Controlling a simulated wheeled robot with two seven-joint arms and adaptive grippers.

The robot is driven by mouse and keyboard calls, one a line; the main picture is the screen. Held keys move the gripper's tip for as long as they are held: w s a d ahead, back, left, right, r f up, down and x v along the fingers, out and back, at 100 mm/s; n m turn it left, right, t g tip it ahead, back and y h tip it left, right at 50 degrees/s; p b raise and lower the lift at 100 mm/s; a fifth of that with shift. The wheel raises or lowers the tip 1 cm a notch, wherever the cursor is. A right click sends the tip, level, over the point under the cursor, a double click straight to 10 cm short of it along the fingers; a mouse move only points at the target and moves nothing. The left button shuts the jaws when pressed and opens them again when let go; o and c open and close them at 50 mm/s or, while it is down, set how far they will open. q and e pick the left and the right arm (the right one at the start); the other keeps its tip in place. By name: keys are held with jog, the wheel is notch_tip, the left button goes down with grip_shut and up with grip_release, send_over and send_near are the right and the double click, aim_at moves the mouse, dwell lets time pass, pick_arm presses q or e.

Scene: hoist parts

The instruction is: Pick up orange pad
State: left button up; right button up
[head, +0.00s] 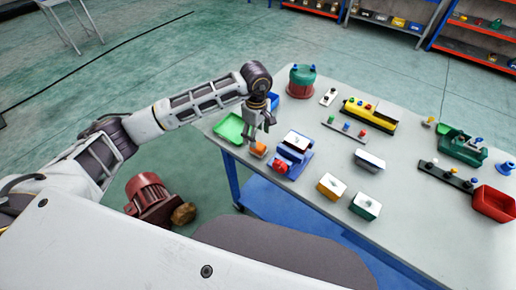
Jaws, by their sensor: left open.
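The orange pad (258,150) is a small orange block near the left front edge of the grey table (410,210). My left gripper (258,137) points down just above the pad, with its fingers open. It looks close to the pad, but I cannot tell whether the fingers touch it or reach around it. The fingers hide part of the pad's top. My right gripper does not show.
A green tray (229,128) lies left of the pad. A blue vise-like part with a red piece (281,166) stands close to its right. Yellow (331,186) and green (365,206) blocks lie farther right. A green round part (301,81) stands behind.

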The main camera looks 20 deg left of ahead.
aim_at(258, 145)
pick_arm(q)
jog(key=shift+f, duration=0.7)
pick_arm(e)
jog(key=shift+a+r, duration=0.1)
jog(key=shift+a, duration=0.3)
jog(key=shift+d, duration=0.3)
pick_arm(q)
jog(key=shift+f, duration=0.15)
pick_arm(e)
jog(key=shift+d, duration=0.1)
pick_arm(q)
jog(key=shift+s+f, duration=0.1)
jog(key=shift+f, duration=0.1)
jog(key=shift+s+d+f+p, duration=0.1)
jog(key=shift+d+f+p, duration=0.1)
jog(key=shift+f+p, duration=0.4)
jog(key=shift+s+d+f+p, duration=0.1)
jog(key=shift+d+f+p, duration=0.05)
jog(key=shift+f, duration=1.45)
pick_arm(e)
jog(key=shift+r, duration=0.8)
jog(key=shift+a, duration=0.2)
